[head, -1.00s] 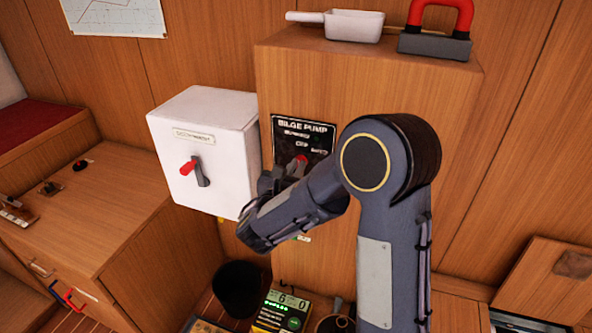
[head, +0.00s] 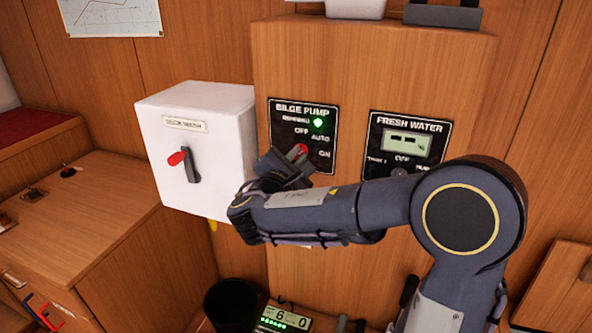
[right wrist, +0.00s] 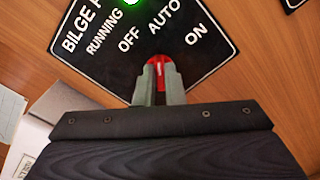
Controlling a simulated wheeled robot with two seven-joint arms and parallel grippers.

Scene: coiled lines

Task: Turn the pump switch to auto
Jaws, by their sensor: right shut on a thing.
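The bilge pump panel (head: 287,111) is a black plate on the wooden cabinet, marked OFF, AUTO and ON. Its running lamp (head: 318,123) glows green. The red-topped pump switch (head: 301,149) sits below the markings. My right gripper (right wrist: 158,85) is shut on the switch, one finger on each side. In the right wrist view the white mark on the switch (right wrist: 157,71) points up, roughly toward AUTO; the fingers hide its lower part. In the head view my right gripper (head: 287,163) covers the panel's lower left. My left gripper is not in view.
A white box (head: 196,105) with a red-tipped lever (head: 178,158) stands close left of the panel. A fresh water panel (head: 409,122) is to the right, partly behind my right arm. A dark bin (head: 231,302) and a green-lit device (head: 285,320) are below.

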